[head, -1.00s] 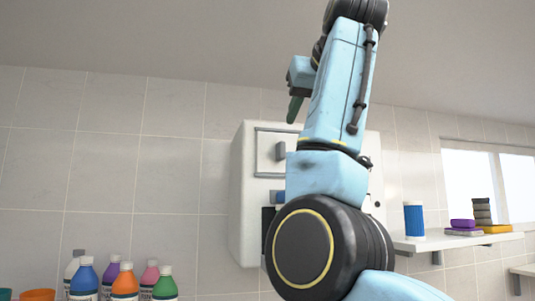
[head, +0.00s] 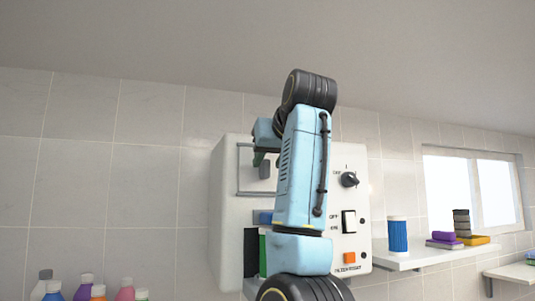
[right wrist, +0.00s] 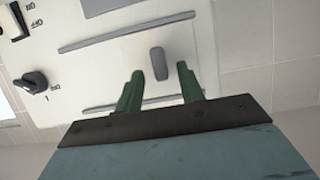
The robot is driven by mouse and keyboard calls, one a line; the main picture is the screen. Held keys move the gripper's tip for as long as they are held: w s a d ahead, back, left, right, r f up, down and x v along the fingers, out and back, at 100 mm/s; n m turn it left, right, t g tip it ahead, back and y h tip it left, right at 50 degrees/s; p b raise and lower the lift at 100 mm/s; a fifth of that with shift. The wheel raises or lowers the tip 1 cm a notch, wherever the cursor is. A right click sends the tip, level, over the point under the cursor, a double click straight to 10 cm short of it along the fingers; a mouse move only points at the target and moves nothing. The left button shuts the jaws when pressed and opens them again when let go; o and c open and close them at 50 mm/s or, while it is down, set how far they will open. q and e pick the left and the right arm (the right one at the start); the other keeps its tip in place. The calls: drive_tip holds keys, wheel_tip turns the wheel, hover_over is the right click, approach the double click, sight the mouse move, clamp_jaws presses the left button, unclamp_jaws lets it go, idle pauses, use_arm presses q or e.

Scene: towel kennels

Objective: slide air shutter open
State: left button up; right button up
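The air shutter (head: 246,184) is a pale panel between two grey rails on the front of a white wall box (head: 228,200). Its small grey handle (head: 264,171) shows just below my right gripper (head: 259,158) in the head view. In the right wrist view, the handle (right wrist: 159,63) stands between the tips of my right gripper's green fingers (right wrist: 161,75). The fingers are apart, with a gap on each side of the handle. My forearm hides the shutter's right part in the head view. My left gripper is not in view.
The box also carries a black rotary knob (head: 349,179), a black rocker switch (head: 348,221) and an orange button (head: 349,258). A shelf (head: 410,258) at the right holds a blue canister (head: 397,236) and stacked items. Several bottles (head: 87,288) stand at the lower left.

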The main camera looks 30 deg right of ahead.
drive_tip(key=shift+x, duration=1)
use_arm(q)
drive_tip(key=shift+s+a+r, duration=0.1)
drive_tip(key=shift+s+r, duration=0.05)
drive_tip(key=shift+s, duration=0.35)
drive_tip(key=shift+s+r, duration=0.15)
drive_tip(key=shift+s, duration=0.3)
use_arm(e)
drive_tip(key=shift+w, duration=0.1)
clamp_jaws()
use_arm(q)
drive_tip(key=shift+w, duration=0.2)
